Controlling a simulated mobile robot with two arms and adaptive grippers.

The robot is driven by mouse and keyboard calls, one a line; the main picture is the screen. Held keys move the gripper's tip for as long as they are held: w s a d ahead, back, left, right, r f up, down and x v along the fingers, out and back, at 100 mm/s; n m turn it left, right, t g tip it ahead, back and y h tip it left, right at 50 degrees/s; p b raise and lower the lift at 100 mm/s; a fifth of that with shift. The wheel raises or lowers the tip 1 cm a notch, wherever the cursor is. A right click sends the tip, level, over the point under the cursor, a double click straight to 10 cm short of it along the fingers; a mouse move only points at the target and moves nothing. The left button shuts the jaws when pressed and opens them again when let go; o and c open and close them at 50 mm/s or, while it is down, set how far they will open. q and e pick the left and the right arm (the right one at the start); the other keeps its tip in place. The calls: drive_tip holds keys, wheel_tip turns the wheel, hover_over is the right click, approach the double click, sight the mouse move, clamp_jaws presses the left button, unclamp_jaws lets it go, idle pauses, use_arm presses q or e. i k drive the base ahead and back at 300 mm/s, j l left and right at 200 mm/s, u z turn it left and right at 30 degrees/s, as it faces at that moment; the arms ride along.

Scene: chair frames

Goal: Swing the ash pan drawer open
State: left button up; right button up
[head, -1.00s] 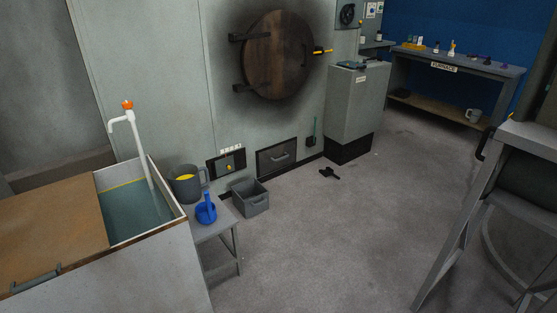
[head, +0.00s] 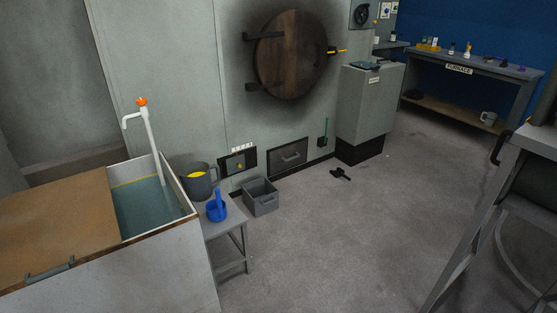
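A dark rectangular drawer front with a grey bar handle (head: 288,156), which looks like the ash pan drawer, sits low in the pale furnace wall in the head view. It is below the round brown furnace door (head: 292,55) and appears shut, flush with the wall. Neither of my grippers shows in the head view, so nothing of mine is seen at the handle.
A grey bin (head: 261,197) stands on the floor just left of the drawer. A small grey stand (head: 233,236) holds a mug and a blue vessel beside a water tank (head: 205,258). A black object (head: 340,173) lies on the floor. Open floor (head: 350,235) spans the middle.

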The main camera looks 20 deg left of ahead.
sight(288, 157)
drive_tip(key=i+u, duration=0.3)
drive_tip(key=i, duration=3.25)
